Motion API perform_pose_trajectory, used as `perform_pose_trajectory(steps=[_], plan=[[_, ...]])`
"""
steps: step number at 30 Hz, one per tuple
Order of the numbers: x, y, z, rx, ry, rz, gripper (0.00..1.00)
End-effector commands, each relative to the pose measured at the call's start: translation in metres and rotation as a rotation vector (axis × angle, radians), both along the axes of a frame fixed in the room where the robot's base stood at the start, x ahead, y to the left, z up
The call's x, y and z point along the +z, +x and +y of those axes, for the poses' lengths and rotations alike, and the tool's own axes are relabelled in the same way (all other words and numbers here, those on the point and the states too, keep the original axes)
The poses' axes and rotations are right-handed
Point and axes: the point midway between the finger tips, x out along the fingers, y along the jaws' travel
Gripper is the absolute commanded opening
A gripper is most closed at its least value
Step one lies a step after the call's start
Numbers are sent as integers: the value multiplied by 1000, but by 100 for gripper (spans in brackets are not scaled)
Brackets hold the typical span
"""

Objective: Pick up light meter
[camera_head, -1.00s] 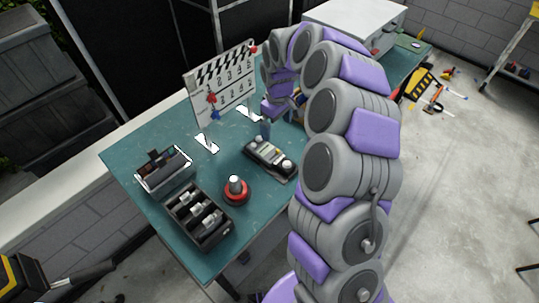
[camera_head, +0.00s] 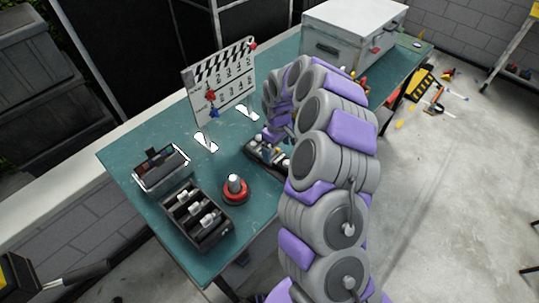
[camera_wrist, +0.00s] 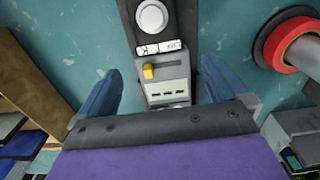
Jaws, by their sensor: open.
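The light meter (camera_wrist: 166,88) is a grey device with a white round dome, a dark upper part and a yellow knob. It lies along a dark base in the wrist view. In the head view the light meter (camera_head: 262,152) lies on the teal table, partly hidden by my arm. My gripper (camera_wrist: 158,84) is open above it, with one blue finger on each side of its body and visible gaps to both. In the head view my gripper (camera_head: 273,136) is small and mostly hidden.
A red-ringed device with a white top (camera_head: 236,189) stands beside the meter. A black compartment tray (camera_head: 208,239) and an open box (camera_head: 162,169) lie to the left. A white case (camera_head: 352,35) is at the back right.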

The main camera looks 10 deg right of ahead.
Motion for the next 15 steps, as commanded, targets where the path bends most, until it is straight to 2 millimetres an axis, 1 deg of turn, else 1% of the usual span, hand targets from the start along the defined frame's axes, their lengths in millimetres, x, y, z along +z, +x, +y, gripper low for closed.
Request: perform_pose_trajectory(steps=[4, 10, 12, 15], plan=[[-15, 0, 2, 0, 2, 1, 100], [-45, 0, 3, 0, 1, 2, 100], [-50, 0, 2, -1, 0, 1, 100], [-51, 0, 1, -1, -1, 1, 100]])
